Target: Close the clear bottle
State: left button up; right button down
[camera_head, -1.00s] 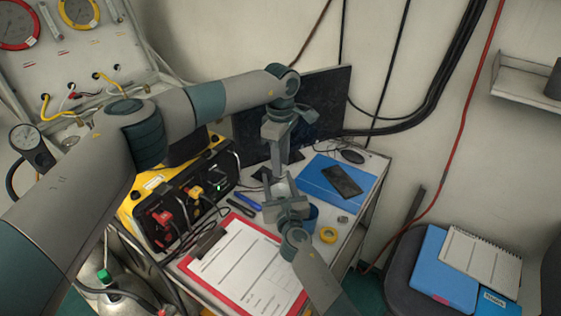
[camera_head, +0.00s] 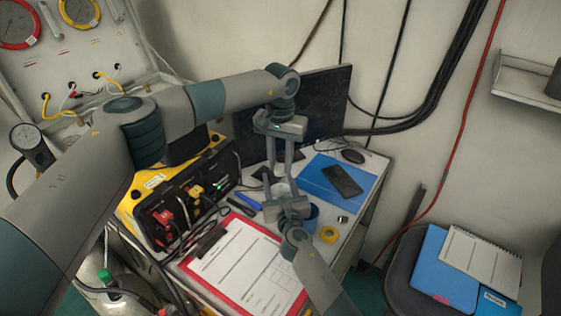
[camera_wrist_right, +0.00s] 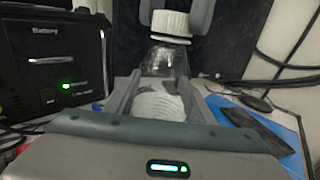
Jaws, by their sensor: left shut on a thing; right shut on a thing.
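The clear bottle (camera_wrist_right: 166,62) stands upright in the right wrist view, with a white ribbed lower part (camera_wrist_right: 158,103). My right gripper (camera_wrist_right: 158,98) is shut around that lower part; in the head view this gripper (camera_head: 283,198) covers much of the bottle. A white ridged cap (camera_wrist_right: 171,24) is at the top of the bottle's neck, looking slightly tilted; I cannot tell how tightly it sits. My left gripper (camera_head: 279,172) comes down from above and is shut on the cap, with a finger on each side of it in the right wrist view (camera_wrist_right: 173,14).
On the desk are a red clipboard (camera_head: 237,262), a blue folder (camera_head: 318,182) with a dark phone (camera_head: 342,181), yellow tape (camera_head: 328,235) and a blue cup (camera_head: 312,214). A black-and-yellow battery box (camera_head: 165,208) stands left of the grippers. A dark monitor (camera_head: 325,105) stands behind.

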pick_arm(q)
jog(key=shift+m, duration=0.6)
jog(key=o, duration=1)
jog(key=shift+r, duration=0.1)
jog(key=shift+r, duration=2.15)
jog(key=shift+n, duration=0.3)
jog(key=shift+c, duration=0.4)
